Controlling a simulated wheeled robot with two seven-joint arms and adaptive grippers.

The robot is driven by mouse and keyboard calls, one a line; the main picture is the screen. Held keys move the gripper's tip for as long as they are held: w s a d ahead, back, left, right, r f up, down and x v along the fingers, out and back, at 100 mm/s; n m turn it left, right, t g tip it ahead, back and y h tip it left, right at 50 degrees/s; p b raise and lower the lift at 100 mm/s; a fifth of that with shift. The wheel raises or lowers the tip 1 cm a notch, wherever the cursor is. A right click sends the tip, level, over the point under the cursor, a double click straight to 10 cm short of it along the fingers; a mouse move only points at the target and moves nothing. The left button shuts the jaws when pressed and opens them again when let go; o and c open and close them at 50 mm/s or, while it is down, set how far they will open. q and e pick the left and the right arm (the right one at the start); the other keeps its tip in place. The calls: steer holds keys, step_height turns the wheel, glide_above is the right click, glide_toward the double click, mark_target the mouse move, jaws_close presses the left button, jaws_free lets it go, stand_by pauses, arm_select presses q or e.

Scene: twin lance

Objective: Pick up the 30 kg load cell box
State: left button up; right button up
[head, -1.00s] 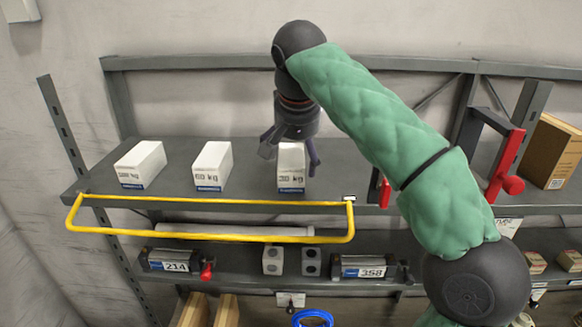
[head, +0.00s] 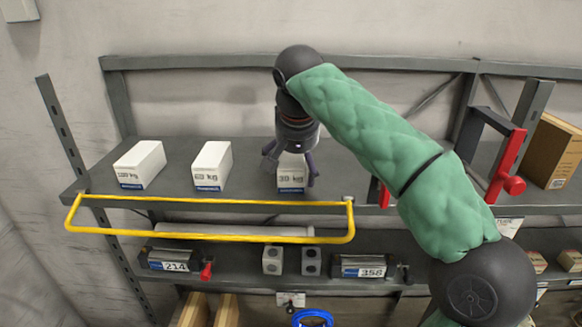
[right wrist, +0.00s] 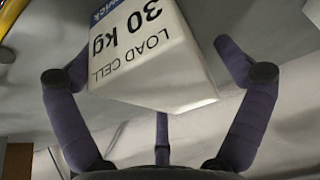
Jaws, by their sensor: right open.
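The 30 kg load cell box (head: 291,181) is a white carton with a blue band, standing on the upper grey shelf, the rightmost of three similar boxes. In the right wrist view, the box (right wrist: 150,60) shows "LOAD CELL 30 kg" upside down. My right gripper (head: 291,168) is directly above and around the box, pointing down. Its dark purple fingers are open, one on each side of the box, with visible gaps in the right wrist view. The gripper hides the top of the box in the head view. My left gripper is not in view.
Two more white boxes, one at the far left (head: 140,164) and one in the middle (head: 212,166), stand on the upper shelf (head: 255,187). A yellow bar (head: 215,238) runs along the shelf front. A red-handled clamp (head: 508,165) and brown carton (head: 553,150) are at the right.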

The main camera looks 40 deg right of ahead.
stand_by(0.3)
steer(key=c, duration=1.5)
steer(key=shift+r, duration=0.35)
steer(key=shift+c, duration=0.3)
steer(key=shift+r, duration=0.3)
step_height(320, 180, up, 3)
steer(key=shift+s+f, duration=0.1)
steer(key=s+r, duration=0.1)
steer(key=r, duration=0.1)
steer(key=s+a+r, duration=0.2)
steer(key=s+r, duration=0.1)
steer(key=shift+s+a+r, duration=0.1)
steer(key=shift+a+r, duration=0.05)
steer(key=shift+r, duration=0.2)
steer(key=s+a+r+p, duration=0.3)
steer(key=s, duration=0.5)
steer(key=shift+a+r, duration=0.35)
